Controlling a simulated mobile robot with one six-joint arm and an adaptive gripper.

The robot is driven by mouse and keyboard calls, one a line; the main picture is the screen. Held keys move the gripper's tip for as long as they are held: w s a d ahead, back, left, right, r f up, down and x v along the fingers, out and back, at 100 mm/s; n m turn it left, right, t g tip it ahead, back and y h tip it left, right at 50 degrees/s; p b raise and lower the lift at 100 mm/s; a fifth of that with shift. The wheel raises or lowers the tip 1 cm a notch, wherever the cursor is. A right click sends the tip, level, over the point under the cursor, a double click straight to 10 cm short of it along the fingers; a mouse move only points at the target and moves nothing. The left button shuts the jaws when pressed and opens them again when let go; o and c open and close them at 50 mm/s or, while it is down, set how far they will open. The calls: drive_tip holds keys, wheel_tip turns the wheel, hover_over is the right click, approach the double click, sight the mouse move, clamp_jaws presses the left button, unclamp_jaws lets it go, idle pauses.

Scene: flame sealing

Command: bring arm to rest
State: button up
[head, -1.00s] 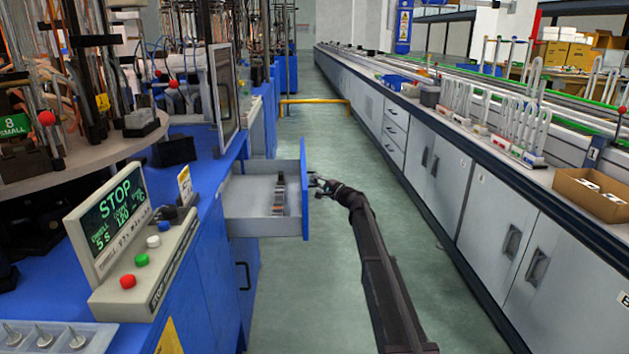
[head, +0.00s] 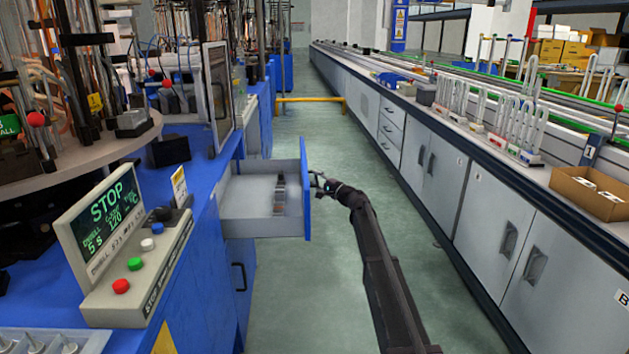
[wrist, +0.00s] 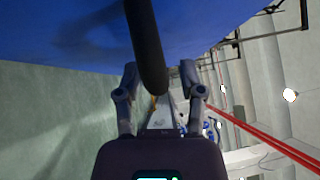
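My gripper (head: 317,185) is at the outer face of an open drawer (head: 240,209) in the blue bench on the left. In the wrist view, my gripper's two fingers (wrist: 158,85) stand apart, with a dark bar (wrist: 147,45), apparently the drawer handle, running between them. I see gaps beside the bar, so the fingers look open around it; contact is unclear. The drawer's blue front (wrist: 80,35) fills the top left of the wrist view. My arm reaches forward over the aisle, low and stretched out.
The drawer holds a few small dark and metallic items (head: 279,195). A control console (head: 125,250) showing STOP stands on the blue bench. Grey cabinets (head: 440,165) line the right side. The green aisle floor (head: 310,290) is clear up to a yellow rail (head: 308,100).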

drive_tip(key=shift+s+d, duration=0.25)
drive_tip(key=shift+s, duration=0.3)
drive_tip(key=s+d+f+n+g+h+p, duration=0.1)
drive_tip(key=s+d+f+n+g+h, duration=0.25)
drive_tip(key=s, duration=0.75)
drive_tip(key=s+d+f+n+g+h+p, duration=0.2)
drive_tip(key=s+d+f, duration=0.3)
drive_tip(key=s, duration=0.5)
drive_tip(key=s+d+f+n+g+h+p, duration=0.1)
drive_tip(key=s+d+f+n+g+h, duration=0.3)
drive_tip(key=s, duration=0.7)
drive_tip(key=s+d+f+g+h+p, duration=0.1)
drive_tip(key=s+d+h, duration=0.2)
drive_tip(key=s+d, duration=0.55)
drive_tip(key=s+d+f+g+h+p, duration=0.1)
drive_tip(key=s+d+f+h, duration=0.15)
drive_tip(key=s+d, duration=0.65)
drive_tip(key=s+a+r+p, duration=0.1)
drive_tip(key=a+r+p, duration=0.1)
drive_tip(key=r+p, duration=1.6)
drive_tip(key=s+a+r+p, duration=0.1)
drive_tip(key=r+p, duration=1.8)
drive_tip(key=r, duration=0.1)
drive_tip(key=shift+a+r+m+h, duration=0.25)
drive_tip(key=shift+a+m+h, duration=0.05)
drive_tip(key=shift+a+m, duration=0.1)
drive_tip(key=shift+s, duration=0.1)
